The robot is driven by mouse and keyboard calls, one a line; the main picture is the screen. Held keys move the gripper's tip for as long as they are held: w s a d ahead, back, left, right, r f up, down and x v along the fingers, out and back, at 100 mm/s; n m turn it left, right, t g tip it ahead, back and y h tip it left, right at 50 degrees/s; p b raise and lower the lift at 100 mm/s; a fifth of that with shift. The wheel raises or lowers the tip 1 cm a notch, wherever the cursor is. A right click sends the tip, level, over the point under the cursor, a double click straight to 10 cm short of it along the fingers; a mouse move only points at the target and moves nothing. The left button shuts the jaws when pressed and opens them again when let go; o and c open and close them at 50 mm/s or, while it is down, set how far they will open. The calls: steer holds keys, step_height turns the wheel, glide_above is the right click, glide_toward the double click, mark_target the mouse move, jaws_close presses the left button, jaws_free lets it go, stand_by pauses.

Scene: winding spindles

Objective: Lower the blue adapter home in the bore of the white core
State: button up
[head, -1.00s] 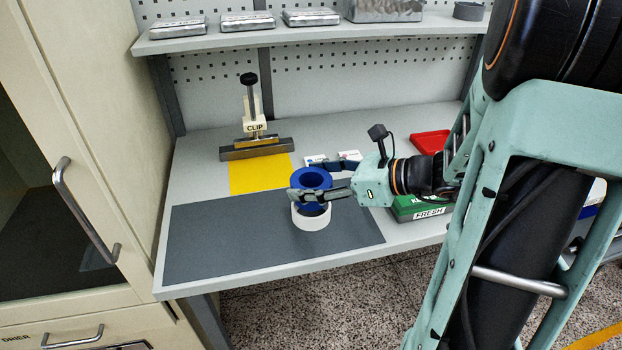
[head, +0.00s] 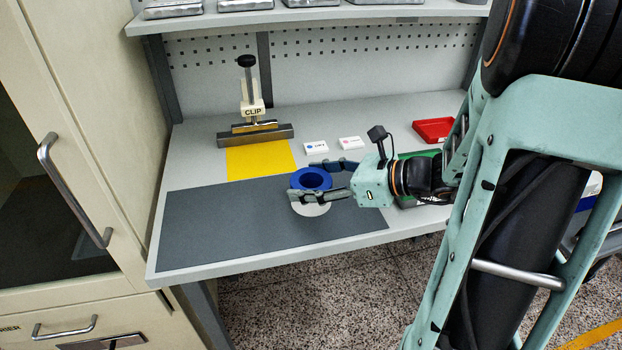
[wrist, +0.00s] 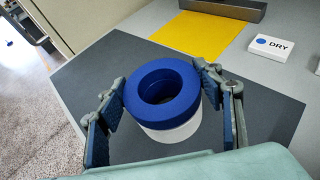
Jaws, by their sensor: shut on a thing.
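The blue adapter (head: 310,188) is a ring with a wide flange and an open centre. My gripper (head: 312,181) is shut on it, one finger on each side. In the wrist view the adapter (wrist: 163,117) sits between my two fingers (wrist: 160,98). The white core (head: 313,209) stands upright on the dark grey mat (head: 220,232), directly under the adapter. It also shows in the wrist view (wrist: 174,134) as a white band below the flange. The bore is hidden by the adapter. I see no clear gap between flange and core, but cannot tell whether they touch.
A yellow mat (head: 260,161) lies behind, with a CLIP stand (head: 254,112) at its back. Two small white labelled blocks (head: 316,148) (head: 349,142) and a red tray (head: 433,130) are behind my gripper. A green box (head: 405,200) is partly behind my arm. The mat's left side is clear.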

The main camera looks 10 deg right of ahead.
steer(key=o, duration=1.2)
steer(key=v, duration=1.2)
